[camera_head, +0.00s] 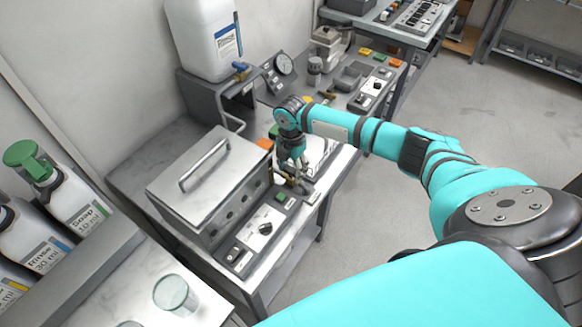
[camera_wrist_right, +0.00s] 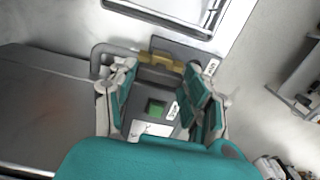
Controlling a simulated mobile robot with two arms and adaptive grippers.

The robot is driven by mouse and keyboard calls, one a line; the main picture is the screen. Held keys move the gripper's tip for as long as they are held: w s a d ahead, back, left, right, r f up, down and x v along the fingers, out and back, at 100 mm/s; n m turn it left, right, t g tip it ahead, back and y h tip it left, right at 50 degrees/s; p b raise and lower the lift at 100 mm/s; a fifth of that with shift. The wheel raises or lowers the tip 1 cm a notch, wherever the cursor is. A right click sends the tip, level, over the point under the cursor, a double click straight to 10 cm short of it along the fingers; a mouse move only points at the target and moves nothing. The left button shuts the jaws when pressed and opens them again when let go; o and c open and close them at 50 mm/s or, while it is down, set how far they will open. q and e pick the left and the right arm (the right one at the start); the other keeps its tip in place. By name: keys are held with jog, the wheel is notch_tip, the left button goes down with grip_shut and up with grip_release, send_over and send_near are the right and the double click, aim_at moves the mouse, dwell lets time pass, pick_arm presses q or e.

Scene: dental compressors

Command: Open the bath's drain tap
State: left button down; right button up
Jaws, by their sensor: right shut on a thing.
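The bath (camera_head: 222,172) is a grey metal box with a flat lid and a bar handle, standing on the bench in the head view. The brass drain tap (camera_wrist_right: 160,62) sits on a grey pipe at the bath's end in the right wrist view. It is mostly hidden by my gripper in the head view. My right gripper (camera_head: 295,170) points down at that end of the bath. In the right wrist view its fingers (camera_wrist_right: 160,80) stand on either side of the tap, shut on it. My left gripper is in neither view.
A control panel (camera_head: 262,230) with a dial and green button runs along the bath's front. A white rinse jug (camera_head: 205,40) stands on a grey stand behind. Soap and rinse bottles (camera_head: 70,195) are at the left, a glass (camera_head: 175,295) in front.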

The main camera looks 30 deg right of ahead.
aim_at(291, 171)
jog(key=shift+w+r, duration=0.1)
dwell(0.3)
jog(key=o, duration=1.2)
jog(key=shift+c, duration=0.2)
notch_tip(291, 171, up, 12)
